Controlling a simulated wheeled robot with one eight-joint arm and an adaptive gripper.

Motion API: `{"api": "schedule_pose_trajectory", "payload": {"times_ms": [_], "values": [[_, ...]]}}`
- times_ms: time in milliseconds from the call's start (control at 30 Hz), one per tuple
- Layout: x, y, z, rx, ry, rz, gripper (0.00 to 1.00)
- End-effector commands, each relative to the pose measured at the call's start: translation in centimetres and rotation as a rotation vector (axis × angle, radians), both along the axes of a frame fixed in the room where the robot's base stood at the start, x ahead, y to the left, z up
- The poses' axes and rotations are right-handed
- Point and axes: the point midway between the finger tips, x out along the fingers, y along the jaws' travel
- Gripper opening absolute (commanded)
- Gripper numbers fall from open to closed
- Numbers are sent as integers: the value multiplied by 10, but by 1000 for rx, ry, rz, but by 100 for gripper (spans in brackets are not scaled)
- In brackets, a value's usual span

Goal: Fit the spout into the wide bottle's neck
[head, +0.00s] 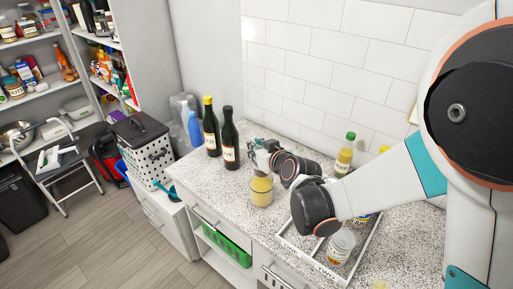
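My gripper (263,155) is over the counter, a little right of two dark bottles. It is small and partly hidden by my wrist; whether its fingers are open or shut is unclear. I cannot make out a spout. One dark bottle (211,128) has a yellow top, the other dark bottle (230,142) a dark top; both stand upright with pale labels. A squat yellow container (262,191) with a pale band stands just below my gripper in the picture. A bottle with a green cap (345,157) stands behind my arm. Which one is the wide bottle is not clear.
A tiled wall closes the back. The counter's front left is clear. A spotted bin (148,160) stands left of the counter.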

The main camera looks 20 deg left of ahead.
Motion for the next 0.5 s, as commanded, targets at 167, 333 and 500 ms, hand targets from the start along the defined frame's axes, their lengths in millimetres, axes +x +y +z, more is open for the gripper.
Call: {"api": "schedule_pose_trajectory", "payload": {"times_ms": [167, 333, 500], "values": [[0, 0, -4, 0, 0, 0, 0], [0, 0, -3, 0, 0, 0, 0], [0, 0, -3, 0, 0, 0, 29]]}}
